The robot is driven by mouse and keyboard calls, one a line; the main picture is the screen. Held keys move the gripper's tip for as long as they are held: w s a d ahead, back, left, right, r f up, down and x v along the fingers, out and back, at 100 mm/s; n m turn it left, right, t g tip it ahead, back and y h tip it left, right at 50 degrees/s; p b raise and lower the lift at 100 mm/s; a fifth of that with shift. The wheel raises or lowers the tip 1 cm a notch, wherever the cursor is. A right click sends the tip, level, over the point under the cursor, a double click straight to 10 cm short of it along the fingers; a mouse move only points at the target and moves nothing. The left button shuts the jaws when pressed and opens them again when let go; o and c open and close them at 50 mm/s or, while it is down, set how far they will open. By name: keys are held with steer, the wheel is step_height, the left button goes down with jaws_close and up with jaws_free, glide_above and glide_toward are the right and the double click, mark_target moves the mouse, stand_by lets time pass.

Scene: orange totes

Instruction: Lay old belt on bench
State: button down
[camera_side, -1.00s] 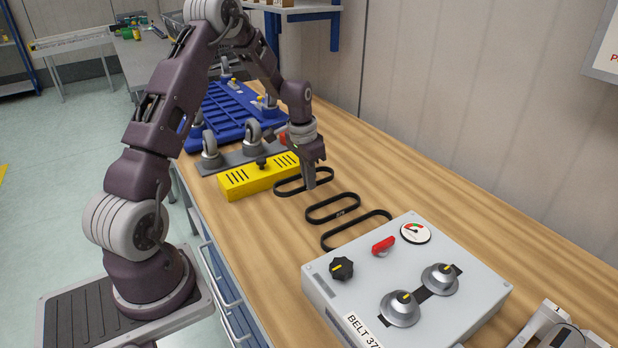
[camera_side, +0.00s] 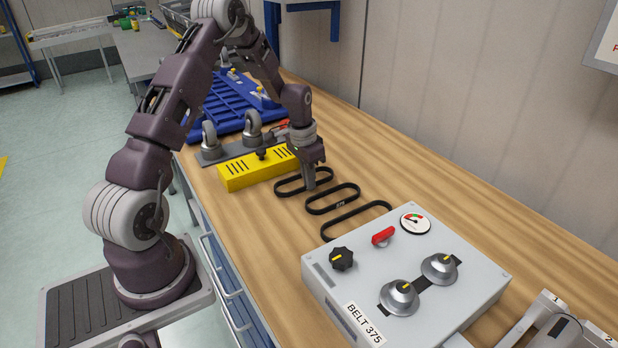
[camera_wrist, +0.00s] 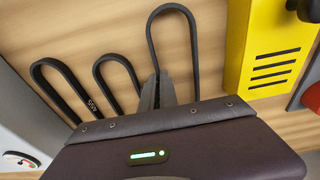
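Three black belt loops lie in a row on the wooden bench. The far belt (camera_side: 276,187) is at my gripper (camera_side: 310,187), and the middle belt (camera_side: 357,189) is right beside it. The near belt (camera_side: 324,235) is by the grey box. In the wrist view my gripper (camera_wrist: 157,80) has its fingers close together at the left strand of the longest belt (camera_wrist: 172,8). The fingers look shut on that strand, low at the bench. The lower ends of the belts are hidden behind my gripper. I cannot tell whether the held belt rests fully on the bench.
A grey box (camera_side: 345,290) marked BELT 375 with two cone pulleys, a knob and a red lever stands in front. A yellow slotted cover (camera_side: 240,178) lies left of the belts. Castors and a blue slatted piece (camera_side: 225,110) are behind.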

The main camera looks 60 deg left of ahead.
steer(key=shift+f, duration=0.25)
stand_by(0.3)
steer(key=c, duration=1.6)
jaws_free()
steer(key=shift+o, duration=0.2)
steer(key=shift+r, duration=3.55)
